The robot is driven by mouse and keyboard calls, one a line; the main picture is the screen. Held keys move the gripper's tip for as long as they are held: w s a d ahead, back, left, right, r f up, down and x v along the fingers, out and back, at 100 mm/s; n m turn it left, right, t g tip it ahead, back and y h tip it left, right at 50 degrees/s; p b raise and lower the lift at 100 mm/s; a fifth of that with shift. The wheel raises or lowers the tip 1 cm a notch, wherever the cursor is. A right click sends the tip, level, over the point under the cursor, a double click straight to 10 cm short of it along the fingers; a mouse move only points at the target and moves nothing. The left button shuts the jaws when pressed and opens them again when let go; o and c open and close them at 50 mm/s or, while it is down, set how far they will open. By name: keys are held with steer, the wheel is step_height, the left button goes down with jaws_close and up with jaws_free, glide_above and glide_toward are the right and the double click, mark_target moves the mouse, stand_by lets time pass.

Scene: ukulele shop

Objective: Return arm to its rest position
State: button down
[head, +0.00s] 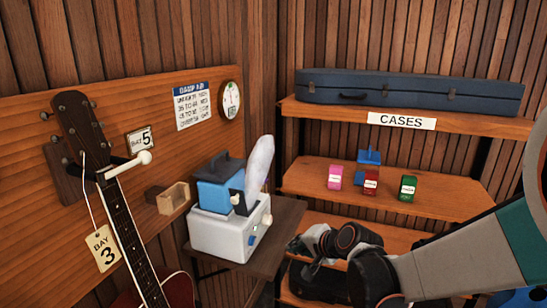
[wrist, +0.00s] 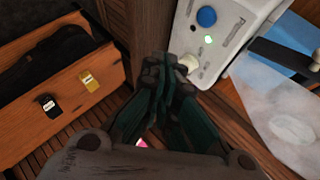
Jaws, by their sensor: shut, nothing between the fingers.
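My gripper (head: 300,243) is at the end of my arm, which reaches in from the lower right of the head view. Its fingers are shut together with nothing between them, as the wrist view (wrist: 164,72) also shows. In the head view it is to the right of a white machine (head: 222,236) with a blue tank (head: 219,183) and a pale plume rising from it. In the wrist view the machine's front (wrist: 222,32) shows a blue knob, a lit green spot and a pale knob close to the fingertips. I cannot tell whether they touch.
The machine stands on a dark shelf (head: 285,222) by the left wall. A ukulele (head: 118,215) hangs at the left with a Bay 3 tag. At right are shelves with several small boxes (head: 408,187) and a blue case (head: 410,95) on top.

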steer(key=s+d+r+n+h, duration=0.2)
steer(key=s+d, duration=0.2)
steer(key=s, duration=0.5)
steer(key=s+d+r+n+g+h, duration=0.1)
steer(key=s+d+r+n, duration=0.1)
steer(key=s+d, duration=0.3)
steer(key=s+d+r+n+h, duration=0.2)
steer(key=s+d+n, duration=0.1)
steer(key=s, duration=1)
steer(key=shift+d+r+n+g+h, duration=0.3)
steer(key=shift+d+r+n+g, duration=0.1)
steer(key=shift+d, duration=0.5)
